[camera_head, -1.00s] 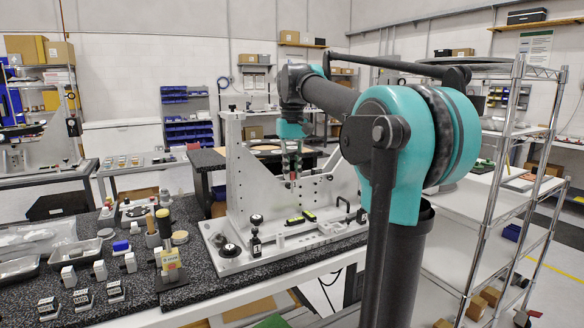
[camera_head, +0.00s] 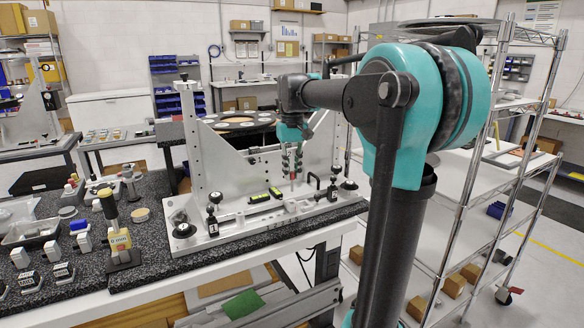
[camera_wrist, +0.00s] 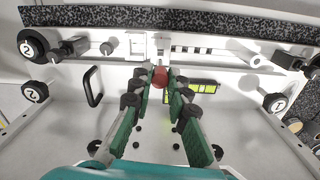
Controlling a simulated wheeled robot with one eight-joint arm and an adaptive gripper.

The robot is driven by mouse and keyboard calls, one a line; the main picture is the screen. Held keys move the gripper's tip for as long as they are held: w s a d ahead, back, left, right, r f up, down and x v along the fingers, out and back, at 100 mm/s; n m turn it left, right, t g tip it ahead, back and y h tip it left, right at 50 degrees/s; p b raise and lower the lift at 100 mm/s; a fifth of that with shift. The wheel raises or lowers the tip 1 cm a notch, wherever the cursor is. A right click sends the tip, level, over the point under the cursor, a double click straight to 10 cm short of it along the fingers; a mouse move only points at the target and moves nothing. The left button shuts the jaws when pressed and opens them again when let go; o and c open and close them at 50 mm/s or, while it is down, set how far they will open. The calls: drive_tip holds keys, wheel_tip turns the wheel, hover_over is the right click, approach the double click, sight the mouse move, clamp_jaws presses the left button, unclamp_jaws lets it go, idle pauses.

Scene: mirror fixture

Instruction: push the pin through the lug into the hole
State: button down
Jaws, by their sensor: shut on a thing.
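My gripper (camera_head: 292,172) is in front of the upright plate of the pale mirror fixture (camera_head: 220,232). In the wrist view my gripper (camera_wrist: 160,90) has its green-padded fingers closed on a pin with a round red end (camera_wrist: 160,76). The red also shows between the fingertips in the head view (camera_head: 293,182). The rest of the pin is hidden. A small pale block (camera_wrist: 163,46), possibly the lug, stands just beyond the red end on the fixture's rail. I cannot tell whether the pin touches it. The hole cannot be made out.
A black handle (camera_wrist: 93,86) stands left of the fingers and a yellow level (camera_wrist: 205,86) lies to their right. Black knobs (camera_head: 212,209) stand along the fixture's edge. A wire shelf (camera_head: 490,190) stands at right.

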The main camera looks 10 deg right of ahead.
sight(292, 173)
drive_tip(key=shift+f, duration=1.65)
drive_tip(key=shift+f, duration=2.45)
idle(0.4)
drive_tip(key=c, duration=1.4)
unclamp_jaws()
wheel_tip(292, 173, up, 12)
